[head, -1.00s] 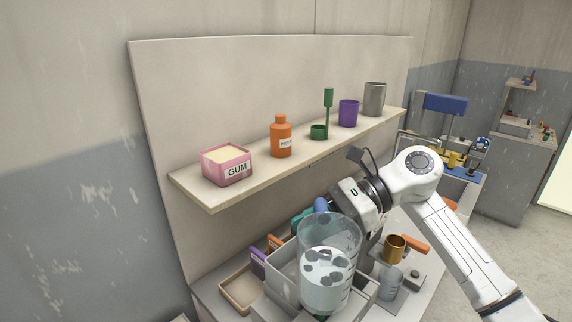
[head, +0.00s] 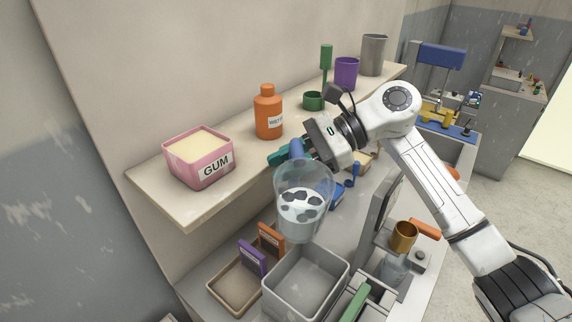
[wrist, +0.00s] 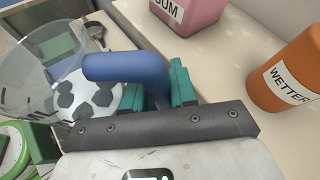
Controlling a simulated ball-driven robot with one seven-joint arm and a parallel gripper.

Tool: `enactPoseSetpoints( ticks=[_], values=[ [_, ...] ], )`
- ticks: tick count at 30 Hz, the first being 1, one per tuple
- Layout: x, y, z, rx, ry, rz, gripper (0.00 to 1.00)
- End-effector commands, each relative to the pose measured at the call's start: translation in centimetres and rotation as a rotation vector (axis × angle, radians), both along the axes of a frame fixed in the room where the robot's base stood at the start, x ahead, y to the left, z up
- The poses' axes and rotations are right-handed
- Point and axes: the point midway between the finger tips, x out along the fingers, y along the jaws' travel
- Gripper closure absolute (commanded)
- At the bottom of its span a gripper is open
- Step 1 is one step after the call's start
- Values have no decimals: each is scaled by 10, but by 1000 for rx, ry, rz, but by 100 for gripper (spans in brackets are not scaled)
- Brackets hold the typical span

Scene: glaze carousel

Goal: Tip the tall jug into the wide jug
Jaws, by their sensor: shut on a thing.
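My gripper (head: 284,154) has teal fingers and is shut on the blue handle (head: 297,150) of a clear jug (head: 306,181). The handle and jug also fill the left of the wrist view (wrist: 128,68). The held jug hangs clear of the bench, roughly upright, with white contents marked by dark patches inside. I cannot tell for sure whether it is the tall jug.
A shelf above holds a pink gum tub (head: 199,158), an orange bottle (head: 268,112), a green dipper (head: 314,100), a purple cup (head: 346,74) and a grey cup (head: 373,54). A grey bin (head: 272,290) lies below the jug, beside a tan tray (head: 222,291).

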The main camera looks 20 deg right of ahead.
Motion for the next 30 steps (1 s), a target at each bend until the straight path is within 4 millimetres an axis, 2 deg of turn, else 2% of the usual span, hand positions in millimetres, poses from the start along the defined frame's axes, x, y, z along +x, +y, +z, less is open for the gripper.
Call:
enactPoseSetpoints(
  ticks=[6, 16, 18, 30],
  values=[
    [2, -1, 26, -41, -279, -2, 100],
    [-11, 1, 45, -102, -669, -3, 100],
    [-11, 1, 38, -107, -680, -1, 100],
    [-20, 3, 38, -123, -788, -1, 100]
  ],
)
